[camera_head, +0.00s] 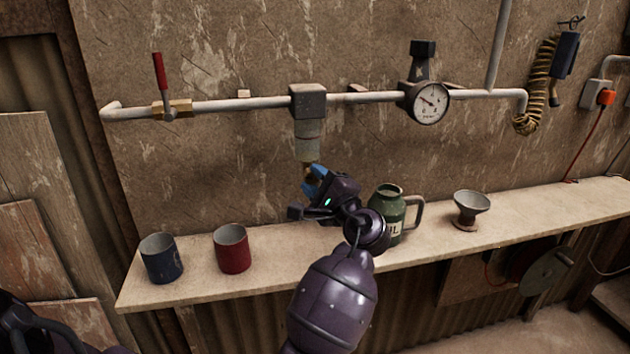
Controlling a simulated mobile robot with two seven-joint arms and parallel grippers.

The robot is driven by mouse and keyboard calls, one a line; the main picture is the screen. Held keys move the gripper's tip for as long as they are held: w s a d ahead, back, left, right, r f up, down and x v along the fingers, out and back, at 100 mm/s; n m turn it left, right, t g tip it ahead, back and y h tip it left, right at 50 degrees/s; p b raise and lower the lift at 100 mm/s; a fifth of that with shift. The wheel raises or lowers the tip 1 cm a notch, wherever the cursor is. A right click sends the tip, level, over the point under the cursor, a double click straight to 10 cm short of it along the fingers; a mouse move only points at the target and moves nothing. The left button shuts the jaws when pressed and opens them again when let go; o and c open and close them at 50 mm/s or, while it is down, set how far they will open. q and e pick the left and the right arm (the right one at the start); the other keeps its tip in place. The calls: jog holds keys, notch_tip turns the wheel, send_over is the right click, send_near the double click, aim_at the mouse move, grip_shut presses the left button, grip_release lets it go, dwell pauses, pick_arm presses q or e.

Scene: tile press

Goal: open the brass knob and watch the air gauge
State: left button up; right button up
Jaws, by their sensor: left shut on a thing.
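The brass knob (309,167) sits at the bottom of a grey cylindrical bowl (308,141) that hangs from a block on the wall pipe. My left gripper (314,182) reaches up from below, its blue fingertips shut on the knob and hiding much of it. The air gauge (428,103) is a round white dial on the pipe to the right. Its dark needle seems to point to the upper left, but the numbers are too small to read. My right gripper is not in view.
A shelf (290,279) runs below the pipe. It holds a blue mug (161,259), a red mug (232,249), a green oil jug (388,211) close beside my left wrist, and a funnel (470,210). A red-handled valve (162,90) is on the pipe's left.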

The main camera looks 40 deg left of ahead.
pick_arm(q)
jog(key=shift+n, duration=0.7)
jog(key=o, duration=0.9)
jog(key=shift+v, duration=3.7)
jog(key=shift+r, duration=0.2)
